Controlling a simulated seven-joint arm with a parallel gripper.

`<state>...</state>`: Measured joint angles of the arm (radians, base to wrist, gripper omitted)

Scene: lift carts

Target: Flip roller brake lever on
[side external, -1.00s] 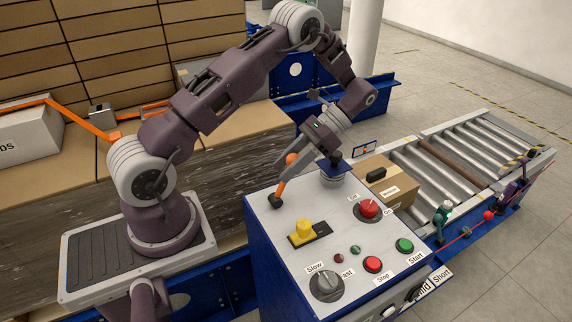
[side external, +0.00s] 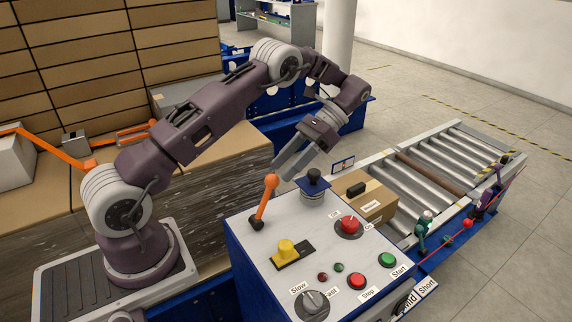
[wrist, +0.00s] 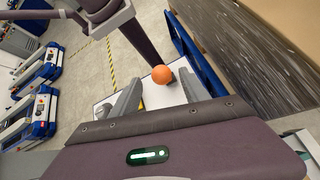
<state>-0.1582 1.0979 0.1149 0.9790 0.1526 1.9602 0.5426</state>
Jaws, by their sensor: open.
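An orange lever (side external: 265,202) with a ball top stands on the back left corner of the grey control panel (side external: 330,240). It leans slightly right; no label on it is readable. My gripper (side external: 283,168) is open and empty, with its fingers just above and beside the ball in the side view. In the wrist view the orange ball (wrist: 161,74) shows in the gap between the two fingers (wrist: 160,98), and the lever's shaft is hidden. No contact can be made out.
The panel carries a yellow switch (side external: 286,250), a red emergency knob (side external: 349,224), a black knob (side external: 314,176) and a grey dial (side external: 312,304). A cardboard box (side external: 376,202) sits on the roller conveyor (side external: 420,178) behind. Stacked cartons stand at left.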

